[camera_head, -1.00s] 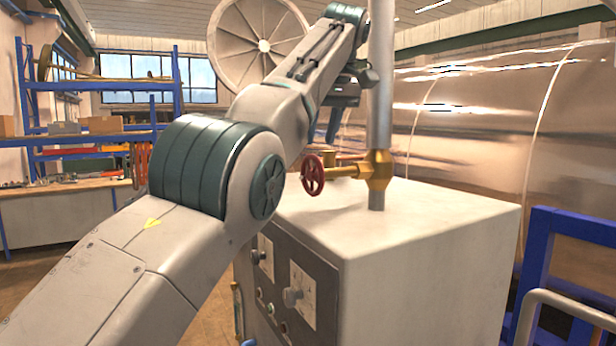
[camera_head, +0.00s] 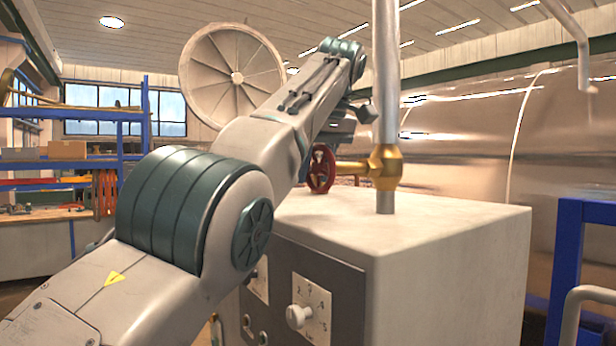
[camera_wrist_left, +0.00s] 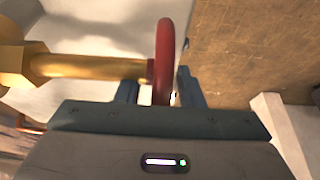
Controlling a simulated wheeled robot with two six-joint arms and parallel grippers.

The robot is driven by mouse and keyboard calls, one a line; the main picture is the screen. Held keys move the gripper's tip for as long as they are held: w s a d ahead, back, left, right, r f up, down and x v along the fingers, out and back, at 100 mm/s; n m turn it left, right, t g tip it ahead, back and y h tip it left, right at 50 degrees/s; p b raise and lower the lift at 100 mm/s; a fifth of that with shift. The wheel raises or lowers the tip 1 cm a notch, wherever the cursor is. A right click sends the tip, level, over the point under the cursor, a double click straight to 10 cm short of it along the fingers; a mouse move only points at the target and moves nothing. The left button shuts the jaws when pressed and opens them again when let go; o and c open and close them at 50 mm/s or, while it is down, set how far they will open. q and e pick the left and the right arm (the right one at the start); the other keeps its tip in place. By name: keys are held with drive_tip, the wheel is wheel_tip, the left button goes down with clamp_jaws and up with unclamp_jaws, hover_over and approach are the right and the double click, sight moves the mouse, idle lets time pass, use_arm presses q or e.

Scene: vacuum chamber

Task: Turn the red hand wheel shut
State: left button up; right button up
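The red hand wheel (camera_head: 321,169) sits on the end of a brass valve stem (camera_head: 350,168), which runs into a brass fitting (camera_head: 386,167) on a vertical grey pipe. My left gripper (camera_wrist_left: 160,88) is at the wheel; in the head view my arm hides part of it. In the left wrist view the red rim (camera_wrist_left: 164,55) stands edge-on between the two blue-grey fingers. The fingers are apart, with a gap visible to the left of the rim and a narrow one to the right. My right gripper is in neither view.
The pipe (camera_head: 386,80) rises from a pale cabinet (camera_head: 450,240) with knobs on its dark front panel. A blue frame (camera_head: 568,260) stands at the right. A large shiny chamber (camera_head: 460,150) is behind, and blue shelving (camera_head: 100,115) is at the left.

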use_arm(q)
drive_tip(key=shift+s+d+r, duration=0.2)
drive_tip(key=shift+s+d, duration=0.05)
drive_tip(key=shift+s, duration=0.05)
drive_tip(key=shift+s+d, duration=0.1)
drive_tip(key=shift+s, duration=0.05)
drive_tip(key=c, duration=0.4)
clamp_jaws()
drive_tip(key=shift+f+t+b, duration=0.2)
drive_tip(key=shift+t+b, duration=0.1)
drive_tip(key=shift+b, duration=0.55)
drive_tip(key=shift+r+t+y+b, duration=0.2)
drive_tip(key=shift+t+y+b, duration=0.15)
drive_tip(key=shift+y, duration=0.15)
drive_tip(key=shift+r, duration=0.1)
drive_tip(key=shift+o, duration=2)
unclamp_jaws()
drive_tip(key=shift+w+a, duration=0.2)
drive_tip(key=shift+w, duration=0.1)
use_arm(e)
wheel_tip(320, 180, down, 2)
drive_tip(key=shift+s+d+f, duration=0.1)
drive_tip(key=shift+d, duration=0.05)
